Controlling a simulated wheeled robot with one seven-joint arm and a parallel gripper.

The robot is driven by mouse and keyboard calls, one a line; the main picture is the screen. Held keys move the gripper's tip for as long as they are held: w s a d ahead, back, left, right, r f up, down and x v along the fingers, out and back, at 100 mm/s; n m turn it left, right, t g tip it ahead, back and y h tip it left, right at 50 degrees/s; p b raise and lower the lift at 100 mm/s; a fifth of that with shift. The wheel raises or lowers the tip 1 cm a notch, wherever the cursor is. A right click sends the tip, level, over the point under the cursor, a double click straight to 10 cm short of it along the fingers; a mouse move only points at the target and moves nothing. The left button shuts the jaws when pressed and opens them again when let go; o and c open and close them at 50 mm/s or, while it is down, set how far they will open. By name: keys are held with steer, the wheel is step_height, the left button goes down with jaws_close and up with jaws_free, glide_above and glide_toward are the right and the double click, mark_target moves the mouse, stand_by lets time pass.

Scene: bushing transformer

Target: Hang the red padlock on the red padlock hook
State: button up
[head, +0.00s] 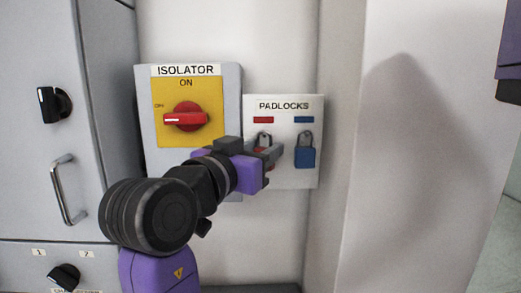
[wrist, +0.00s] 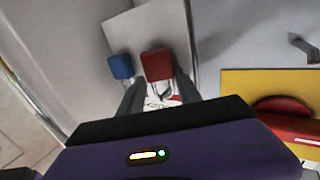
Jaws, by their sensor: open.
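The red padlock (head: 258,151) is at the white PADLOCKS board (head: 305,176), below the red label (head: 263,120). Its shackle shows upright there, and most of its body is hidden behind my gripper (head: 273,153). The red padlock (wrist: 157,64) shows clearly in the wrist view, with its shackle toward my gripper (wrist: 160,87). The gripper is open, with one finger on each side of the shackle. The red padlock's hook is hard to make out; the shackle appears to be at it, but I cannot tell whether it hangs freely.
A blue padlock (head: 305,157) hangs to the right on the same board, close to my fingers. The isolator box (head: 148,110) with a red rotary handle (head: 185,119) is left of the board. A grey cabinet (head: 35,190) stands further left. A wall (head: 400,200) is on the right.

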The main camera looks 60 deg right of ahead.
steer(key=shift+w+f, duration=0.2)
steer(key=shift+a, duration=0.3)
steer(key=a+b, duration=0.2)
steer(key=a, duration=0.5)
steer(key=shift+s+r, duration=0.2)
steer(key=shift+s, duration=0.2)
steer(key=shift+a, duration=0.1)
